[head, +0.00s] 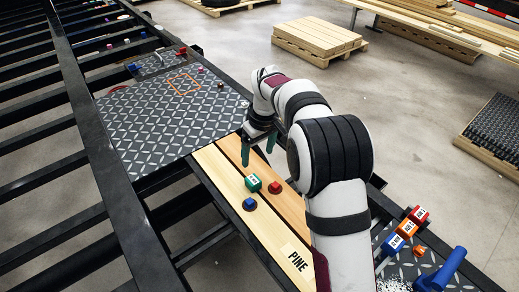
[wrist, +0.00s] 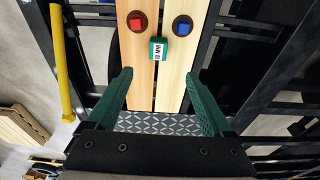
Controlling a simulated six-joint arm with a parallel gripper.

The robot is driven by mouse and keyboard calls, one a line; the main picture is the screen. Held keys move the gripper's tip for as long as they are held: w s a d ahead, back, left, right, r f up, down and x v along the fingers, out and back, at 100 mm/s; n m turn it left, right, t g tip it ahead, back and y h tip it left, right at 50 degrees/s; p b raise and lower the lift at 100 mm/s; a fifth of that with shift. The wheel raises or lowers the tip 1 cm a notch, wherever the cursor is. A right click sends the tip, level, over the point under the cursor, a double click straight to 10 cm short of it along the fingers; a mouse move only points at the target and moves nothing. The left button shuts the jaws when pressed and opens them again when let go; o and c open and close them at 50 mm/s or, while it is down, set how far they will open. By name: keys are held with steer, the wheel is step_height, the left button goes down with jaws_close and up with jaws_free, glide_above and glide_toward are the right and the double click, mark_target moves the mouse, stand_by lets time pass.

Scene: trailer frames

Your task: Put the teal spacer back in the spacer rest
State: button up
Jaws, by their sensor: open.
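The teal spacer (head: 253,183), a small block with a white label, lies on the pale wood planks. It also shows in the wrist view (wrist: 153,50), beyond the fingertips. My gripper (head: 259,150) is open and empty above the planks, apart from the spacer. In the wrist view its two green fingers (wrist: 160,74) are spread wide, with only planks and patterned plate seen between them. What looks like the spacer rest (head: 383,264) is at the lower right, with red, orange and blue labelled blocks in a row. My arm partly hides that side.
A red block (head: 275,187) and a blue block (head: 249,204) stand on round brown bases close to the spacer. The patterned plate (head: 165,120) carries an orange square outline. Dark rails border the planks.

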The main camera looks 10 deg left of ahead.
mark_target(253, 180)
steer(key=f, duration=0.5)
steer(key=w+a+f, duration=0.1)
steer(key=f, duration=0.4)
steer(key=w+a+f, duration=0.1)
steer(key=f, duration=0.4)
steer(key=shift+w+f, duration=0.25)
jaws_close()
